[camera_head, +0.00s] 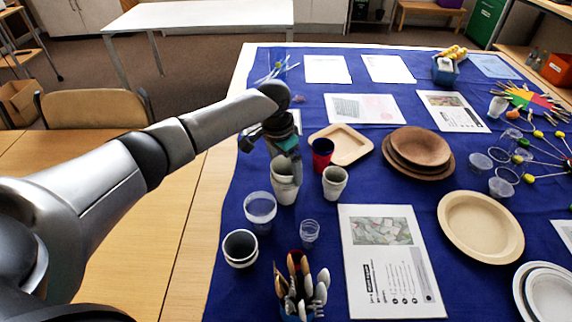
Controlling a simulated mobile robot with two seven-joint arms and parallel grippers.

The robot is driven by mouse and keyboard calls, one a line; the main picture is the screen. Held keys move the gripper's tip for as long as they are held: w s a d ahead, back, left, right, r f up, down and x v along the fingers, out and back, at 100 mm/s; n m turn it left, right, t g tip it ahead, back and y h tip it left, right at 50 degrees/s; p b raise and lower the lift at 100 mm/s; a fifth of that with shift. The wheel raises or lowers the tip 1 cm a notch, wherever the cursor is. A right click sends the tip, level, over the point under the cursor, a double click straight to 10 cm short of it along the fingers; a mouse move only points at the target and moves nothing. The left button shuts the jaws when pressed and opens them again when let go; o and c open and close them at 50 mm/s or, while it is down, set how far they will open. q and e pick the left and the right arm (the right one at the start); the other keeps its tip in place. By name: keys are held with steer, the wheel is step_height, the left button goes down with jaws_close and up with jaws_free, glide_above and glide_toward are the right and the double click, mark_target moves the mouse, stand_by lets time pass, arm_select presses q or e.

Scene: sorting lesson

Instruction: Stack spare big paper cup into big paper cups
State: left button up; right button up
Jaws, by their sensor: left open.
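My left gripper (288,163) is open, pointing down at the mouth of a tall white paper cup (284,192) on the blue cloth. The gripper covers part of that cup's rim, and I cannot tell if it touches the cup or if several cups are nested there. Another white paper cup (335,183) stands just to the right, upright. A pale cup with a dark inside (240,250) stands nearer the front left; its rims look doubled, like nested cups. I cannot tell which one is the spare. My right gripper is not in view.
Close by are a clear cup (260,208), a small clear cup (309,232), a dark red cup (321,154) and a square plate (346,143). A cutlery holder (300,312) stands in front. Wooden bowls (418,147) and a printed sheet (390,290) lie right.

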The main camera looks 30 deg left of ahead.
arm_select(q)
steer(key=shift+r, duration=0.25)
step_height(320, 180, up, 13)
steer(key=s+p, duration=0.1)
steer(key=p, duration=0.2)
steer(key=shift+s+a, duration=0.3)
steer(key=shift+a, duration=0.05)
steer(key=shift+f, duration=0.1)
